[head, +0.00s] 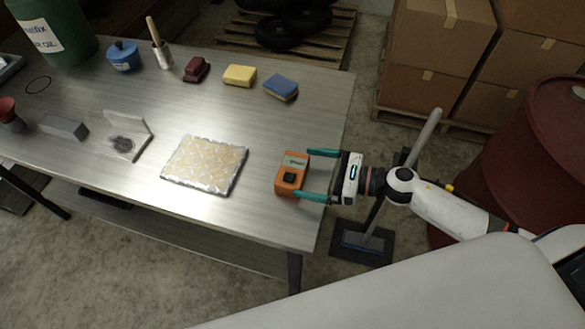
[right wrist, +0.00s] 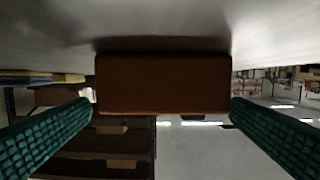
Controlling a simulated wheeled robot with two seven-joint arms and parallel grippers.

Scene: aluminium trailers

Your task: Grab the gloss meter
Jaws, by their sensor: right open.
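The gloss meter (head: 292,173) is an orange box with a grey top panel and a dark square on it. It stands near the right end of the metal table (head: 150,195). My right gripper (head: 316,175) reaches in from the right with its teal fingers open, one on the far side and one on the near side of the meter's right end. In the right wrist view the meter's side (right wrist: 163,84) fills the middle between the two fingers (right wrist: 162,120), with small gaps seeming to show on both sides. My left gripper is not in view.
A foil-edged patterned panel (head: 204,164) lies left of the meter. Blue (head: 281,87) and yellow (head: 240,75) sponges and a dark red item (head: 197,69) lie farther back. A red drum (head: 535,140) and cardboard boxes (head: 440,45) stand right of the table.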

